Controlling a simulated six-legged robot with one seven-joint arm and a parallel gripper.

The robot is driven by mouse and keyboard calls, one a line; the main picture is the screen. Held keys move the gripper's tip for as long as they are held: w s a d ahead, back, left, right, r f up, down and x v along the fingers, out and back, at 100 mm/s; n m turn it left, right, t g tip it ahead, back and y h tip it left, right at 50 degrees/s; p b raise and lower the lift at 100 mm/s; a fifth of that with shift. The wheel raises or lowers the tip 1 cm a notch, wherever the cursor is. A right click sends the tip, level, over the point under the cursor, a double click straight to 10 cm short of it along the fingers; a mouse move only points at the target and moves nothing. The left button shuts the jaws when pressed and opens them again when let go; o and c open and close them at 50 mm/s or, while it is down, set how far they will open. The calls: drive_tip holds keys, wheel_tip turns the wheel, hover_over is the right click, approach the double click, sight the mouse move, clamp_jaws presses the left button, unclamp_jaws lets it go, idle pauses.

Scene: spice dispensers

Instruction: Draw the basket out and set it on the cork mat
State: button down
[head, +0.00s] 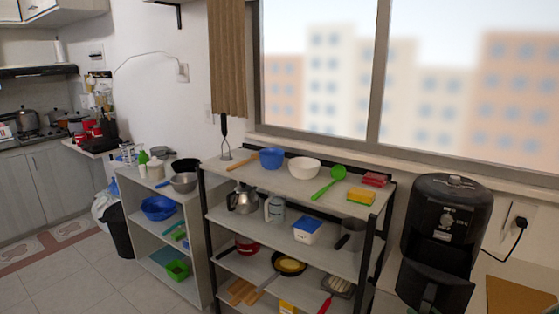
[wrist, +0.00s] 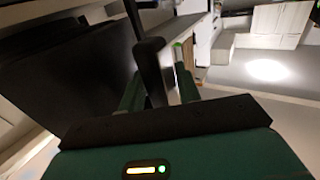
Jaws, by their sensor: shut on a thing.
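The black air fryer (head: 447,212) stands at the right in the head view. Its lower front is dark, and I cannot tell there how far the basket is out. The cork mat (head: 512,297) shows in part at the bottom right corner, bare where I see it. In the wrist view my gripper (wrist: 160,88) has its green fingers on either side of a black upright handle (wrist: 150,65), shut on it. A large dark body (wrist: 75,80) fills the left of that view; where basket and fryer meet is unclear. My gripper does not show in the head view.
A shelf rack (head: 285,180) with bowls, a green spoon and sponges stands left of the fryer. A cable runs to a wall socket (head: 521,222) behind it. The light counter around the mat looks clear. Open floor shows at the wrist view's right.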

drive_tip(key=shift+s+a, duration=0.4)
drive_tip(key=shift+s, duration=0.2)
drive_tip(key=shift+s+a, duration=0.4)
drive_tip(key=shift+s, duration=0.2)
